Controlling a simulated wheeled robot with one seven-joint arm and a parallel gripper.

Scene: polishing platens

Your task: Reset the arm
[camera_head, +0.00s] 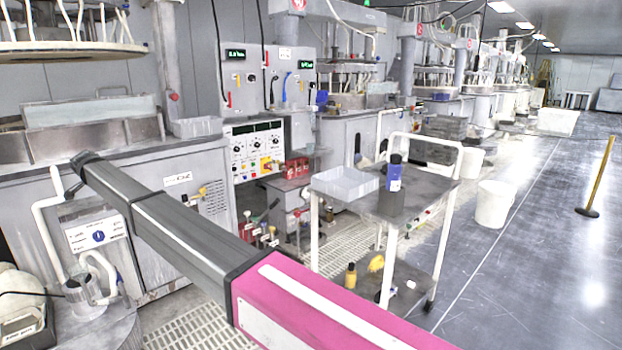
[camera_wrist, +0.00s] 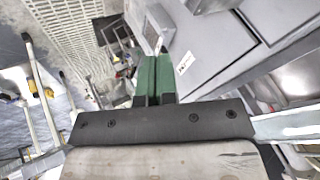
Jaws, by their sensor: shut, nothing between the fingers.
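My gripper (camera_wrist: 153,82) shows in the wrist view as two dark green fingers side by side, shut with nothing between them. It hangs in free air in front of a grey machine cabinet (camera_wrist: 215,35) and touches nothing that I can see. In the head view my arm reaches from the lower right to the left, across the front of the grey cabinet (camera_head: 185,225). The gripper itself cannot be made out in the head view.
A trolley (camera_head: 420,205) with a white tray (camera_head: 345,184) and a blue bottle (camera_head: 394,172) stands right of my arm. White bins (camera_head: 493,204) and a yellow post (camera_head: 600,175) stand farther right.

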